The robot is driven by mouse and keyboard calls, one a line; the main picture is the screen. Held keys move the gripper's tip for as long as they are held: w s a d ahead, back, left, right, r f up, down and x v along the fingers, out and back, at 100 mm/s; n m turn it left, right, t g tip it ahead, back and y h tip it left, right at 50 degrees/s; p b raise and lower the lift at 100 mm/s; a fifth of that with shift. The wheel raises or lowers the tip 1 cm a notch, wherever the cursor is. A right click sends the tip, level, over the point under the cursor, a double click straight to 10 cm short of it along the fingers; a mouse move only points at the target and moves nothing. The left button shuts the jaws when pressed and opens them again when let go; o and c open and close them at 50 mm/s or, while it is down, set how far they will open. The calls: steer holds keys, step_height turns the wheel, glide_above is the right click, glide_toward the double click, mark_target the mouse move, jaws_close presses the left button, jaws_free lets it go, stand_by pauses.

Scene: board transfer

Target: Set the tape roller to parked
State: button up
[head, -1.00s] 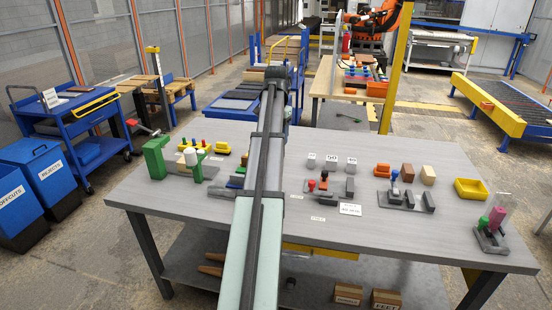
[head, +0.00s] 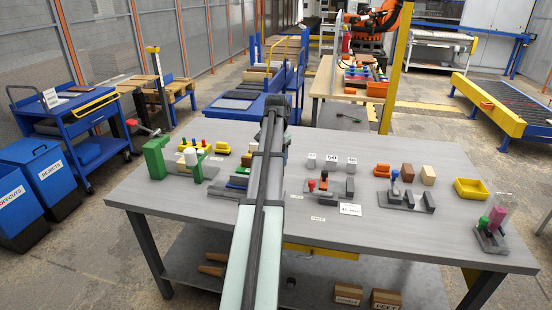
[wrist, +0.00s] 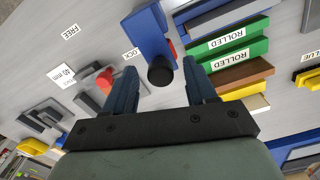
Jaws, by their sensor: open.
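No label in view names the tape roller, so I cannot tell for sure which part it is. In the wrist view a blue block (wrist: 149,38) with a dark round knob or roller (wrist: 160,74) lies ahead of my gripper (wrist: 162,68). The knob appears between the two open dark-blue fingers; I cannot tell whether they touch it. A small red part (wrist: 172,49) shows beside the block. In the head view my own arm hides the gripper and most of this spot on the table.
Green boards (wrist: 240,53) labelled "ROLLED" lie close to the right finger in the wrist view. A grey fixture with a red knob (wrist: 104,81) is at left. On the grey table (head: 400,235), a green block (head: 155,158) stands left and a yellow tray (head: 470,188) right.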

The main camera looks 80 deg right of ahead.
jaws_close()
stand_by(0.3)
steer(key=shift+w, duration=0.1)
steer(key=w, duration=2.4)
steer(key=shift+w, duration=0.25)
steer(key=shift+c, duration=1.7)
jaws_free()
steer(key=o, duration=0.3)
steer(key=shift+o, duration=0.2)
steer(key=shift+r, duration=0.15)
step_height(320, 180, up, 14)
steer(key=shift+f, duration=0.2)
